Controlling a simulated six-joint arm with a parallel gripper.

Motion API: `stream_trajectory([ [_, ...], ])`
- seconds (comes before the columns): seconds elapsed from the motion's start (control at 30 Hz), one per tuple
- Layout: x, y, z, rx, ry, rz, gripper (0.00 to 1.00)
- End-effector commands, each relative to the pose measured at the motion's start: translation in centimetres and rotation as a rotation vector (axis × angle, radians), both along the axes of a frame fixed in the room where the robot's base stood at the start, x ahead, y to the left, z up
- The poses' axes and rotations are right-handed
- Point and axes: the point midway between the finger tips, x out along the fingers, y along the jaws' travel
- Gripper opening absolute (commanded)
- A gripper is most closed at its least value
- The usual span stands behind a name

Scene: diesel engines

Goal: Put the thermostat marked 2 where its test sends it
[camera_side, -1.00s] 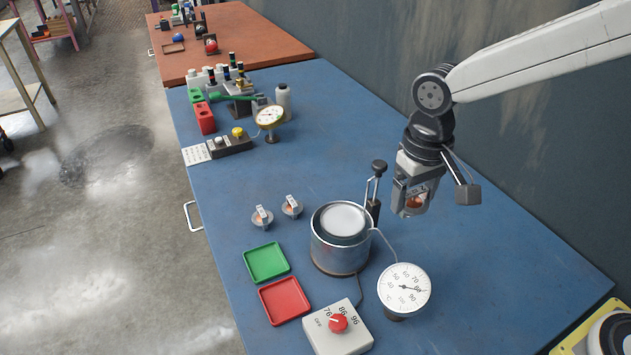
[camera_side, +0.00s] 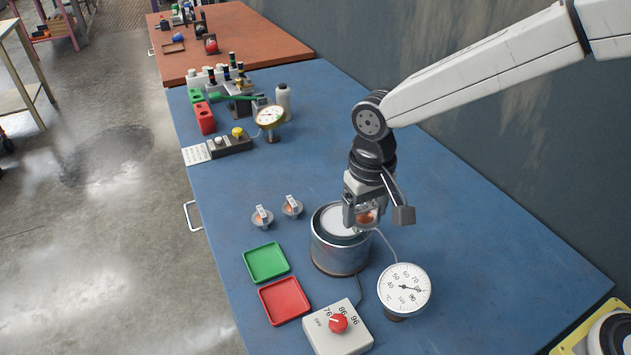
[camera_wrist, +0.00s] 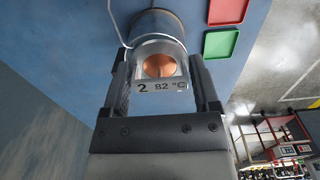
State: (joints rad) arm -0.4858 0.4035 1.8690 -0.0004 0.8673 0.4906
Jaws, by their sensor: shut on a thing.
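My gripper (camera_side: 364,222) is shut on the thermostat marked 2 (camera_wrist: 163,86). In the wrist view its tag reads "2 82 °C" and its copper disc (camera_wrist: 160,66) shows between the fingers. In the side view the gripper holds it above the right back part of the metal water pot (camera_side: 338,254); any contact with the pot is hard to tell. The green tray (camera_side: 266,262) and the red tray (camera_side: 285,300) are empty, left of the pot. The dial thermometer (camera_side: 404,288) reads roughly 80 to 90. The red knob (camera_side: 338,322) seems to point near 76.
Two other tagged thermostats (camera_side: 262,217) (camera_side: 292,206) stand left of the pot. A cable and a wire run from the pot to the control box (camera_side: 338,342) and thermometer. Gauges, bottles and colored blocks (camera_side: 205,118) fill the far end. The blue bench is clear between.

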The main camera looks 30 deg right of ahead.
Motion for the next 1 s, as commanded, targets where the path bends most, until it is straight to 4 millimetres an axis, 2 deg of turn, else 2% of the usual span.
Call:
stream_trajectory([
  [0.2, 1.3, 3.9, -3.1, -0.001, 0.001, 0.005, 0.07],
  [0.4, 1.8, 6.5, -5.2, 0.0, 0.0, 0.006, 0.07],
  [0.6, 2.0, 7.6, -6.2, 0.001, -0.002, 0.005, 0.07],
  [1.0, 2.7, 8.1, -6.7, 0.001, -0.001, 0.004, 0.07],
])
